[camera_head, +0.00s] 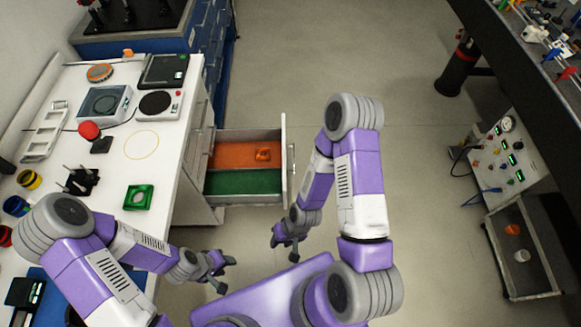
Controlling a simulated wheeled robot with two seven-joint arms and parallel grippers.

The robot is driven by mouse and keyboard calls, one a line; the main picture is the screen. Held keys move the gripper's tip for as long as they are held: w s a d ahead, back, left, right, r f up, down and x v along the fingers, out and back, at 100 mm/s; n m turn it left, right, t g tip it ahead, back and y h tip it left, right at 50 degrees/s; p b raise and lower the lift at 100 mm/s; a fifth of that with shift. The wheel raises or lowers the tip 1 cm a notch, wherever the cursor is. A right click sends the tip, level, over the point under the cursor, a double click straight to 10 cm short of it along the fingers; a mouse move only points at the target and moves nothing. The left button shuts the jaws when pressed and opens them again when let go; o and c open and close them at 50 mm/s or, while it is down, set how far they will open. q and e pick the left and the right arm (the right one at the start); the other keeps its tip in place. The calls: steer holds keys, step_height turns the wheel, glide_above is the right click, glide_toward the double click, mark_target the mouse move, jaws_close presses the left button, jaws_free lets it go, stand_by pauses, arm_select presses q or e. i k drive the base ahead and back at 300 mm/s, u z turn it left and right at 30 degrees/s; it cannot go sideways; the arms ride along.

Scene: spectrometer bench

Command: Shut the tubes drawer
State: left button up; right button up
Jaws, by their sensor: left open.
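The open drawer (285,140) sticks out to the right from under the white bench. It has an orange section at the back with a small orange item (263,154) in it, and a green section (243,182) in front. Its handle side faces right. I cannot read a label on it. My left gripper (222,276) is open and empty, below the drawer in the picture and apart from it. My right gripper (285,246) is below the drawer's front right corner, apart from it, with its fingers spread and nothing between them.
The white bench (185,120) carries a scale, a hot plate, a red knob and a green square holder (139,197). A blue cabinet (208,40) stands behind. On the right are a dark table, a control panel (503,155) and an open tray (545,255). The floor between is clear.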

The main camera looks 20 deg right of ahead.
mark_target(234, 177)
steer(key=k, duration=0.2)
steer(key=u, duration=2.4)
steer(key=k, duration=1.55)
steer(key=z, duration=2.1)
steer(key=i, duration=0.5)
steer(key=z, duration=0.05)
steer(key=k, duration=0.45)
steer(key=u, duration=0.4)
steer(key=i, duration=1.3)
steer(key=z, duration=0.25)
